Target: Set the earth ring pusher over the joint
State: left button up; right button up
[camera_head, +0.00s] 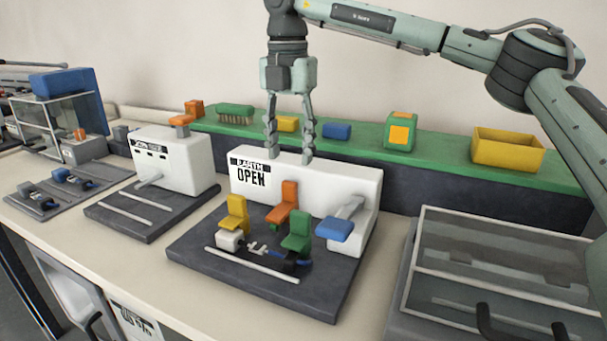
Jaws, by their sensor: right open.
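My right gripper (290,156) hangs fingers down, open and empty, over the back top edge of the white block (345,181) labelled "EARTH OPEN". The block stands on a dark base plate (210,265). In front of it are a yellow upright part (234,215), an orange one (284,201), a green one (297,232) and a blue-tipped lever (335,229). I cannot tell which of these is the earth ring pusher. Small white and dark pieces (262,249), possibly the joint, lie low between the yellow and green parts. My left gripper is not in view.
Behind is a green shelf (360,153) with a brush (236,114), a yellow block (288,123), a blue block (336,131), a green-orange cube (399,131) and a yellow bin (507,149). Another white station (180,161) stands left; a clear-lidded box (500,270) stands right.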

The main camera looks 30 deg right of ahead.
aim_at(289, 182)
notch_tip(289, 182, down, 6)
jog(key=shift+a+f, duration=0.1)
jog(key=shift+a, duration=0.05)
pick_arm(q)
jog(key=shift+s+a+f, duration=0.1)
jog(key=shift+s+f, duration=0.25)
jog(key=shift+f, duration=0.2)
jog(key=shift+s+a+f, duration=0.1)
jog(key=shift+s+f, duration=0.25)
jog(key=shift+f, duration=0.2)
pick_arm(e)
jog(key=shift+f, duration=0.65)
grip_shut()
